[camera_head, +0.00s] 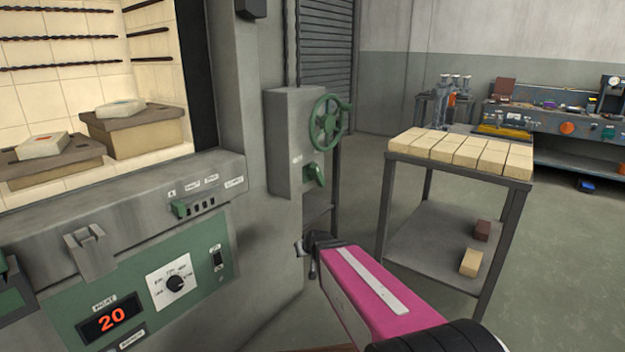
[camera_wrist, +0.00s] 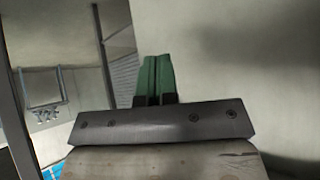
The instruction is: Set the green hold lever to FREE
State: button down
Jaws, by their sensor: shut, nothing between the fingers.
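A small green lever (camera_head: 314,174) is on the front of the grey box (camera_head: 292,142), just below a green handwheel (camera_head: 328,122). A small tag beside it is too small to read, so I cannot tell its setting. Another green lever (camera_head: 180,208) sits at the left end of a slotted, labelled row on the furnace front. My gripper (camera_head: 305,246) is below the grey box, apart from both levers. In the wrist view my gripper (camera_wrist: 155,75) shows two green fingers pressed together, with nothing between them. Neither lever is recognisable in the wrist view.
A metal table (camera_head: 458,174) with cream bricks stands to the right. Its lower shelf holds two loose blocks. The furnace panel (camera_head: 135,285) with a display reading 20 is at the left. A workbench (camera_head: 560,125) stands at the back right. Floor is open at the far right.

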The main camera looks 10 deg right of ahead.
aim_at(315, 173)
jog(key=w+a+r+m+t+h, duration=0.1)
jog(key=w+r+t+h, duration=0.1)
jog(key=w+r+t, duration=0.1)
jog(key=w+a+r+m+t+h, duration=0.1)
jog(key=w+a+r+t+h, duration=0.1)
jog(key=r+t, duration=0.3)
jog(key=w+a+r+m+t+h, duration=0.1)
jog(key=w+r+m+t+h, duration=0.1)
jog(key=w+r+t+h, duration=0.2)
jog(key=shift+w+a+r, duration=0.2)
jog(key=shift+r, duration=0.35)
jog(key=shift+w+a+r, duration=0.15)
jog(key=shift+w+r, duration=0.05)
jog(key=shift+r, duration=0.3)
jog(key=shift+s+d+r+m+g+h, duration=0.15)
jog(key=shift+s+r+m+g+h, duration=0.35)
jog(key=shift+m+h, duration=1.1)
jog(key=shift+s+d+r+m+g+h, duration=0.2)
jog(key=shift+s+m+g+h, duration=0.55)
jog(key=shift+h, duration=1.45)
jog(key=shift+s+d+r+m+g+h, duration=0.1)
jog(key=shift+s+r+m+g+h, duration=0.3)
jog(key=shift+s+m+h, duration=0.9)
jog(key=shift+w+h, duration=0.45)
jog(key=shift+h, duration=0.15)
jog(key=x, duration=1.4)
